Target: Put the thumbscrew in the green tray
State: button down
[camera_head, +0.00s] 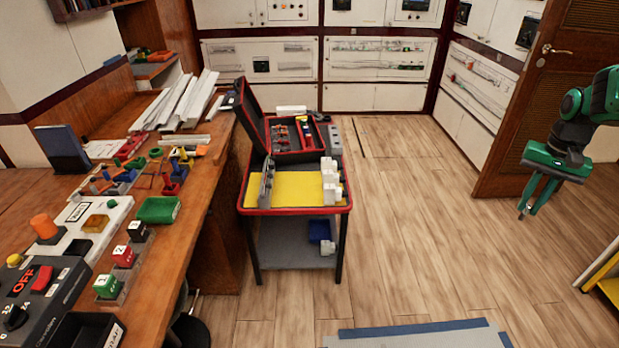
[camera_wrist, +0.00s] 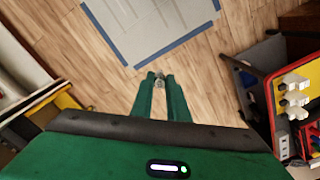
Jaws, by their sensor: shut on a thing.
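My gripper (camera_head: 526,208) hangs over the open floor at the right of the head view, pointing down. In the wrist view my gripper's green fingers (camera_wrist: 160,84) are closed on a small grey metal piece, the thumbscrew (camera_wrist: 159,78), at their tips. Its lower part is hidden between the fingers. The green tray (camera_head: 158,210) is a small open box on the wooden workbench near its right edge, far to the left of my gripper. I see nothing inside it, though its floor is only partly visible.
The workbench (camera_head: 190,190) is crowded with coloured blocks, bins and a control panel (camera_head: 40,290). A red-rimmed cart (camera_head: 290,210) with an open case stands between bench and gripper. A wooden door (camera_head: 530,100) is at the back right. The floor (camera_head: 420,230) between cart and gripper is clear.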

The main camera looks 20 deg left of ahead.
aim_at(150, 214)
jog(key=i, duration=2.3)
jog(key=u, duration=3.25)
jog(key=i, duration=1)
jog(key=z, duration=0.05)
